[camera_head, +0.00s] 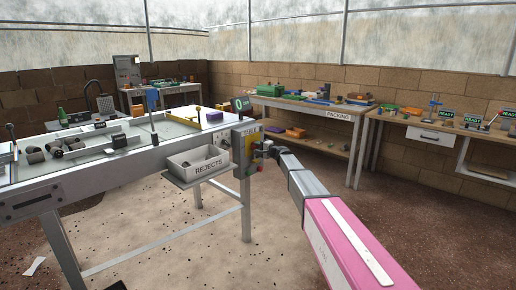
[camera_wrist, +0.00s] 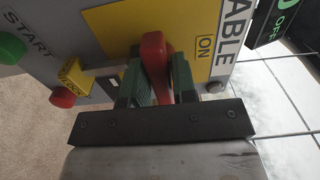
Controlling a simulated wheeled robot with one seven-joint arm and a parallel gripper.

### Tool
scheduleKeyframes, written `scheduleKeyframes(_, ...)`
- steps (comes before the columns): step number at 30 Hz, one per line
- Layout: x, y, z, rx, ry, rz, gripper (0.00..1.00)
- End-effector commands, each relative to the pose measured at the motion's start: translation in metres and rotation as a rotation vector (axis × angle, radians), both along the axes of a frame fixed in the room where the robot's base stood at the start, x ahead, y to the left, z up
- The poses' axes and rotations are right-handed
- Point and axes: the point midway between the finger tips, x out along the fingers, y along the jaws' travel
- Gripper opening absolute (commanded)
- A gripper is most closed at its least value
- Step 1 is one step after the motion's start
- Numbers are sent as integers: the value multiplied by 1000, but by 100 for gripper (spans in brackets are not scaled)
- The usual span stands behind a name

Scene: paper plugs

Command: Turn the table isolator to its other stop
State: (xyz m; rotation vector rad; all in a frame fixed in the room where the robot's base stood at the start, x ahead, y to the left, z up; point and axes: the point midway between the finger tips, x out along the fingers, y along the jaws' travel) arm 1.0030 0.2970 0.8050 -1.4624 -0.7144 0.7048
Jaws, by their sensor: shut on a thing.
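The table isolator is a red handle (camera_wrist: 154,50) on a yellow plate (camera_wrist: 112,22) marked ON, on the grey control box (camera_head: 238,150) labelled TABLE at the table's right end. My gripper (camera_wrist: 158,80) has its green-padded fingers on both sides of the handle and is shut on it. The handle's lower part lies between the fingers. In the head view my gripper (camera_head: 266,147) reaches the front of the box and hides most of the handle. A black display (camera_wrist: 280,22) shows green OFF text; it also stands above the box in the head view (camera_head: 241,104).
A green START button (camera_wrist: 10,48) and a red button (camera_wrist: 62,97) sit left of the yellow plate. The REJECTS tray (camera_head: 198,162) hangs close to the box's left. The packing bench (camera_head: 300,104) stands behind, with open floor before it.

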Motion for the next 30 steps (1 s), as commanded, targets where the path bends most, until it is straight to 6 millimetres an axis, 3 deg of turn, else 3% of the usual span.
scheduleKeyframes(10, -2, 0, -1, -7, -4, 2, 2)
scheduleKeyframes(11, -2, 0, -1, -7, -4, 2, 35)
scheduleKeyframes(12, -2, 0, -1, -7, -4, 2, 45)
scheduleKeyframes(23, -2, -2, 0, -3, -3, 0, 45)
scheduleKeyframes(30, -17, -20, 0, -3, -3, -1, 45)
